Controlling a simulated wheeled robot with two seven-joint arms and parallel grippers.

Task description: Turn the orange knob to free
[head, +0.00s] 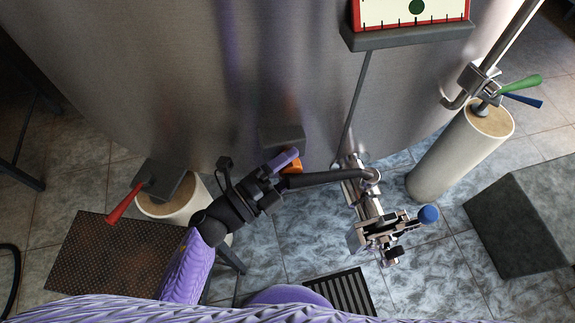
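The orange knob (293,165) shows as a small patch low on the tank front, just below a grey block (282,136). My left gripper (282,170) is right at the knob and hides part of it. I cannot tell whether its fingers touch the knob or how far apart they are. My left arm reaches up from the lower left with its purple sleeve and dark wrist. My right gripper is not in view.
A dark curved pipe (330,178) runs right from beside my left gripper to a metal valve assembly (370,215) with a blue ball (428,214). A red lever (123,205) is at left. Green (522,85) and blue levers top a pale cylinder (450,150) at right.

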